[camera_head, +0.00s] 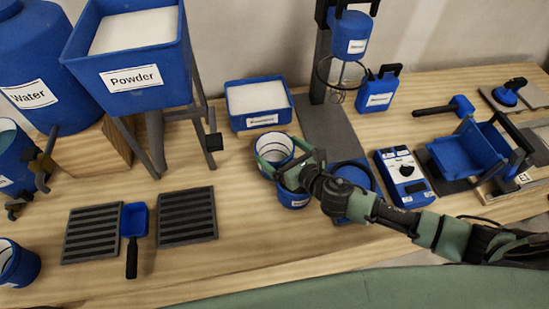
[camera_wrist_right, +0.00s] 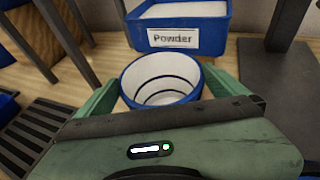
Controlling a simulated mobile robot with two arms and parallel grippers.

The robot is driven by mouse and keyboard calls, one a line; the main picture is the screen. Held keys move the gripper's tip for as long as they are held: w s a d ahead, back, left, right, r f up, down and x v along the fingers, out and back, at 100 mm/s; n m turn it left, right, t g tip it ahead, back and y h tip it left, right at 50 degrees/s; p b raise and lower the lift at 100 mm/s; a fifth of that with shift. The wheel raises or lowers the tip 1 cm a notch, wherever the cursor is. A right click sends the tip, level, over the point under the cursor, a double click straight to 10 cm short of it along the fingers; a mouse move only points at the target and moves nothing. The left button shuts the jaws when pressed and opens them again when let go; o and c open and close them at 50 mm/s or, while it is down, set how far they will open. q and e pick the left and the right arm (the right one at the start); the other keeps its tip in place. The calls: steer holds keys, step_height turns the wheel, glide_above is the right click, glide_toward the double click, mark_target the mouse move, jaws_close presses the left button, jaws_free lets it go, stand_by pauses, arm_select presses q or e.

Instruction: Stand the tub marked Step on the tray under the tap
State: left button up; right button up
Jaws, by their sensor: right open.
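A blue tub with a white ringed inside (camera_head: 272,148) stands on the bench near the middle. It also shows in the right wrist view (camera_wrist_right: 160,78), between the fingers. My right gripper (camera_head: 281,166) is open, with its fingers on either side of the tub. A blue part with a small label (camera_head: 293,197) shows just below the gripper; I cannot tell whether it belongs to the same tub. The word Step is not readable. The brass tap (camera_head: 42,165) is on the Water tank (camera_head: 35,70) at left. A slotted dark tray (camera_head: 92,234) lies near it. My left gripper is not in view.
A second slotted tray (camera_head: 187,215) lies right of the blue scoop (camera_head: 134,220). The Powder hopper (camera_head: 130,70) stands on legs behind them. A blue tub (camera_head: 17,263) is at the left edge. A powder box (camera_head: 259,103) stands behind the gripper. Bare bench lies in front of the trays.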

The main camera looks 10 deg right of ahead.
steer(key=shift+x, duration=0.9)
steer(key=shift+s, duration=0.1)
steer(key=c, duration=1.7)
steer(key=shift+r, duration=0.1)
